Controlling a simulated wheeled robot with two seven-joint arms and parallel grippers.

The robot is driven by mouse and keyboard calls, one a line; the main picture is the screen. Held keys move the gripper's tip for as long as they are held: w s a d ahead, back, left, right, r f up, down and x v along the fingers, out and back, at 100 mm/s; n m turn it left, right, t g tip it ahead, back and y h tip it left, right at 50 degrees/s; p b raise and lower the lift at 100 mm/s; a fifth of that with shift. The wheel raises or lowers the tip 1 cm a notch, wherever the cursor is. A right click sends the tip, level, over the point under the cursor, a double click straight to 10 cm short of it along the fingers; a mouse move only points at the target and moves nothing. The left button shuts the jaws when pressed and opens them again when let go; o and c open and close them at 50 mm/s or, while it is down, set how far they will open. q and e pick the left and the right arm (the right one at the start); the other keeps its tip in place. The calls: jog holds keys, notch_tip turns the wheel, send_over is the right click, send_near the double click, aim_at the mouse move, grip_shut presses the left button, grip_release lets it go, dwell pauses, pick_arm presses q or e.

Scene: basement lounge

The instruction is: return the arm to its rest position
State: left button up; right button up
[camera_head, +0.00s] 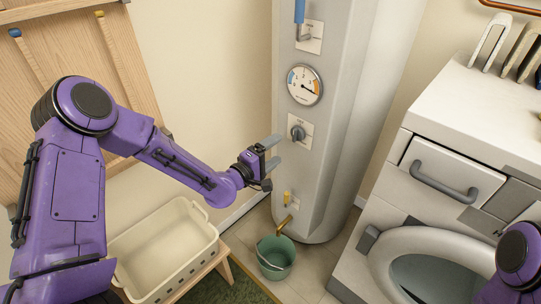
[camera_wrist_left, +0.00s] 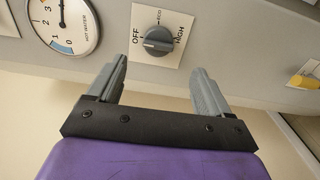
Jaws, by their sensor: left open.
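My left arm (camera_head: 75,170) is purple and reaches in from the left toward the grey water heater (camera_head: 335,150). My left gripper (camera_head: 273,152) is open and empty, just left of and a little below the heater's dark knob (camera_head: 298,132). In the left wrist view, the two grey fingers of the gripper (camera_wrist_left: 160,70) stand wide apart. The knob (camera_wrist_left: 158,41) shows above and between them, on a white plate marked OFF, ECO and HIGH. The fingers look clear of the knob. Part of my right arm (camera_head: 517,255) shows at the lower right; its gripper is out of view.
A gauge (camera_head: 304,85) and a blue-handled lever (camera_head: 300,15) are above the knob. A yellow-handled tap (camera_head: 287,198) is below, over a green bucket (camera_head: 275,257). A cream crate (camera_head: 165,250) stands under my left arm. A white washer (camera_head: 445,190) is at right.

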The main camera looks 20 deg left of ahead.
pick_arm(q)
jog(key=shift+v, duration=0.85)
jog(key=s+a+f+m+g+y, duration=0.1)
jog(key=s+f+m+g+y, duration=0.15)
jog(key=s+f, duration=0.5)
jog(key=s+a+f+m+g+y, duration=0.15)
jog(key=s+f+g+y, duration=0.3)
jog(key=f, duration=0.55)
jog(key=s+a+f+m+g+y, duration=0.1)
jog(key=s+f+g, duration=0.1)
jog(key=s, duration=0.6)
jog(key=s+a+f+m+g, duration=0.1)
jog(key=s+f, duration=0.3)
jog(key=s, duration=0.4)
jog(key=s+a+f+m+g+y, duration=0.1)
jog(key=s+a+f+g, duration=0.1)
jog(key=s, duration=0.6)
notch_tip(320, 180, down, 2)
jog(key=shift+s+a+f+g+y, duration=0.1)
jog(key=shift+s+a+g+y, duration=0.2)
jog(key=shift+g, duration=0.6)
jog(key=shift+w+d, duration=0.1)
